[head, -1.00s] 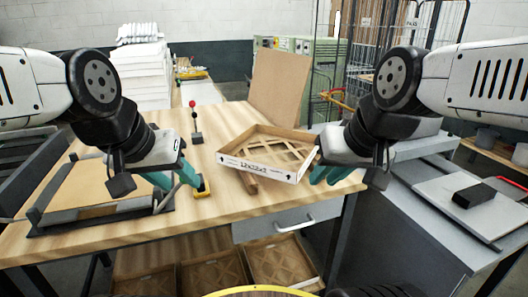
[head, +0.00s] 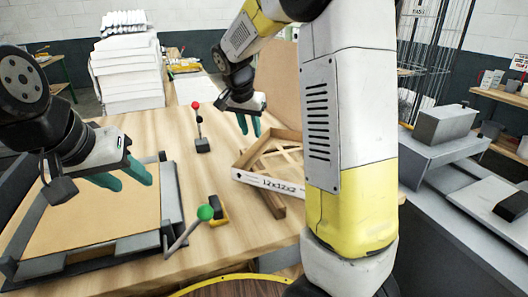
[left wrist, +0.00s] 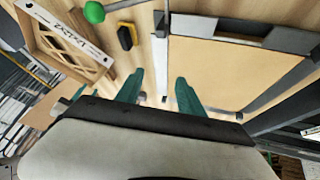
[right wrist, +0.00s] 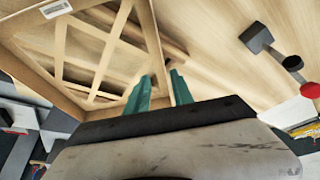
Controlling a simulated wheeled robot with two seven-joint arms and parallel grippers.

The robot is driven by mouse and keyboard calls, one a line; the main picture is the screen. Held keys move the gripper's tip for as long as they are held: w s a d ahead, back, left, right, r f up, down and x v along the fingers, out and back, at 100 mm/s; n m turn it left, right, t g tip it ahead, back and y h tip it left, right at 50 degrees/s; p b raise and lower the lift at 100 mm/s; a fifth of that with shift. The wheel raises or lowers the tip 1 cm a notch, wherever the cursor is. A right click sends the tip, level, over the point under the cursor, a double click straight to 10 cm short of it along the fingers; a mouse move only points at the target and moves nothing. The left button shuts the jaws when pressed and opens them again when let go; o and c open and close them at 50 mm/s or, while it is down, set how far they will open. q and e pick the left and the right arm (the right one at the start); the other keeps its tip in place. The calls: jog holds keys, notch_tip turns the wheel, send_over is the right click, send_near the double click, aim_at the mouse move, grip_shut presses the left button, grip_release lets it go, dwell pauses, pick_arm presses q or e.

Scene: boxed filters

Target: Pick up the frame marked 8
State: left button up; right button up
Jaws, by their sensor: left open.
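A cardboard-coloured filter frame (head: 262,187) with a lattice and a white front edge reading 12x12x2 lies on the wooden table. It also shows in the left wrist view (left wrist: 65,40) and the right wrist view (right wrist: 85,55). I see no mark 8. My right gripper (head: 249,132) is by the frame's back left side, its fingers apart; in the right wrist view the fingertips (right wrist: 161,78) appear either side of the line of a frame wall. Contact cannot be told. My left gripper (head: 134,184) is open and empty above the fixture at left.
A fixture with a tan panel (head: 110,214) is at the left. A red-knobbed lever (head: 198,130), a green-knobbed lever (head: 190,228) and a yellow-black block (head: 218,210) stand on the table. A tan board (head: 284,82) stands behind. My right arm hides the table's right part.

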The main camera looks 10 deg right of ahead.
aim_at(253, 145)
jog(key=x, duration=0.8)
jog(key=shift+w+a+f, duration=0.2)
jog(key=shift+w+f, duration=0.05)
jog(key=shift+w, duration=0.15)
jog(key=shift+c, duration=0.2)
grip_shut()
dwell(0.9)
